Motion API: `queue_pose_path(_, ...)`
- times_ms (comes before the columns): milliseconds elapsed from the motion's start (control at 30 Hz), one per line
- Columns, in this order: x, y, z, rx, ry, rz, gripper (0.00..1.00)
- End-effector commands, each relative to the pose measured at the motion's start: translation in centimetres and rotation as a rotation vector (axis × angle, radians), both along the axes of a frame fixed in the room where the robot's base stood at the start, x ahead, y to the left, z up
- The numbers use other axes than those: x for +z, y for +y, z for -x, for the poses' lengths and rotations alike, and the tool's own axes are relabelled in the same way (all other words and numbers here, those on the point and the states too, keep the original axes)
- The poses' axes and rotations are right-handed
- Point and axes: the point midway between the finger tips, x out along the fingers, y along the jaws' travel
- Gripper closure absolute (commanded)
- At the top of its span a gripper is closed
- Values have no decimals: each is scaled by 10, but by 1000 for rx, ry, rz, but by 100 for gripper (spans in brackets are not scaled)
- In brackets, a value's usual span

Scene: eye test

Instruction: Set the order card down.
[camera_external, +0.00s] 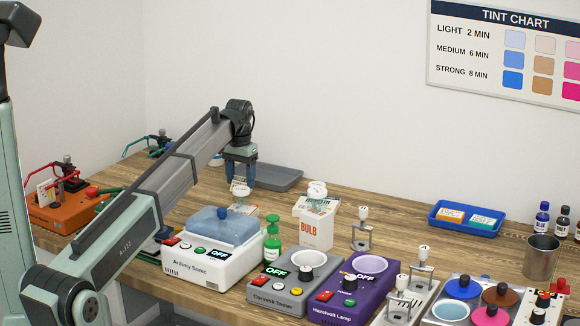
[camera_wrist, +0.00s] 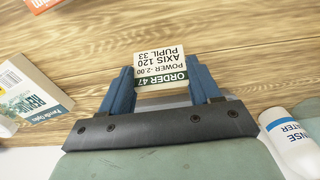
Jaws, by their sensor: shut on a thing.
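The order card (camera_wrist: 161,68) is a small white card with a green band reading "ORDER 47"; its text is upside down in the wrist view. My gripper (camera_wrist: 162,80) has its two blue fingers shut on the card's sides. In the external view my gripper (camera_external: 240,178) points down over the far part of the wooden table, with the white card (camera_external: 240,188) at its fingertips. I cannot tell whether the card's lower edge touches the table.
A grey tray (camera_external: 280,178) lies behind my gripper. A white ultrasonic cleaner (camera_external: 210,258) and a bulb box (camera_external: 315,225) stand nearer. In the wrist view, a printed box (camera_wrist: 32,90) is left and a white bottle (camera_wrist: 290,140) right. Bare wood lies beyond the card.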

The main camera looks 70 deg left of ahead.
Motion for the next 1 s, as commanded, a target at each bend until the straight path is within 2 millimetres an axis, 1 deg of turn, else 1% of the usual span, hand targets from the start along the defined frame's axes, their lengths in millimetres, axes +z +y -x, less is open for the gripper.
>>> queue_pose_path(33, -7, -1, 0, 0, 1, 1, 66)
queue_pose_path(133, -14, 0, 0, 0, -1, -1, 66)
queue_pose_path(500, -17, 0, 0, 0, -1, -1, 66)
queue_pose_path(533, -17, 0, 0, 0, -1, -1, 37)
queue_pose_path(800, -17, 0, 0, 0, -1, -1, 12)
queue_pose_path(1000, -16, 0, 0, 0, -1, -1, 12)
